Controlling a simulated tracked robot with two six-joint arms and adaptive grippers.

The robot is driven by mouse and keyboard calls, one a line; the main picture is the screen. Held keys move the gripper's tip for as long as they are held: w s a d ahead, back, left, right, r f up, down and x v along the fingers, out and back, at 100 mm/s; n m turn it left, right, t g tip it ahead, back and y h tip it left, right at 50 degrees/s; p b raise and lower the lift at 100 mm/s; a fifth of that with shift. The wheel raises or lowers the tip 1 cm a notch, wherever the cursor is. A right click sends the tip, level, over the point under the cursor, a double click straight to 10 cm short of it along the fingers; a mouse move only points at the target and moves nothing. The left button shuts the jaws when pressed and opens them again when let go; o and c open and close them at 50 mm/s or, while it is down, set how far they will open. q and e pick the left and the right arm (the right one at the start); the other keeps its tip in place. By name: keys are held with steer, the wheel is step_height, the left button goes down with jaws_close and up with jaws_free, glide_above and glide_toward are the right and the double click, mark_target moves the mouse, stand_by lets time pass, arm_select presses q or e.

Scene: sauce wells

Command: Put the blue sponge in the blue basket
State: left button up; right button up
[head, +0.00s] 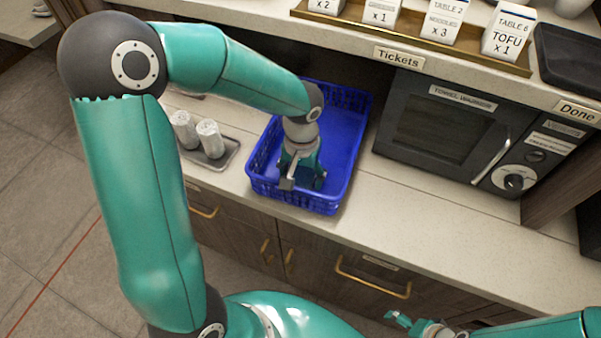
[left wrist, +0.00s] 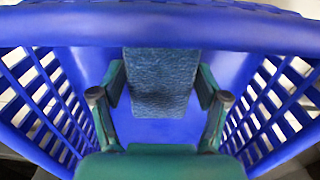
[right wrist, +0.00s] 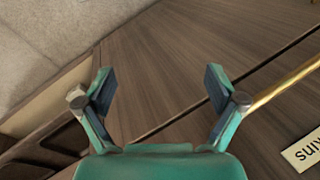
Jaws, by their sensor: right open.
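The blue basket (head: 342,150) stands on the counter, and its slotted walls also fill the left wrist view (left wrist: 258,100). My left gripper (head: 303,182) reaches down into the basket near its front end. In the left wrist view the dark blue sponge (left wrist: 160,82) sits between the two fingers, with a pad against each side. The gripper is shut on it, inside the basket walls. The sponge cannot be made out in the head view. My right gripper (right wrist: 160,92) is open and empty, low in front of the wooden cabinet.
A tray (head: 226,156) with rolled white towels (head: 210,138) stands left of the basket. A towel warmer (head: 440,125) stands to the right at the back. A ticket shelf (head: 420,45) runs above. The counter front between basket and warmer is clear. Cabinet handles (head: 372,280) stick out below.

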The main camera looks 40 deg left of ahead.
mark_target(302, 174)
arm_select(q)
steer(key=shift+o, duration=0.4)
steer(key=shift+r, duration=0.2)
step_height(302, 174, up, 12)
arm_select(e)
steer(key=shift+r, duration=0.15)
stand_by(0.6)
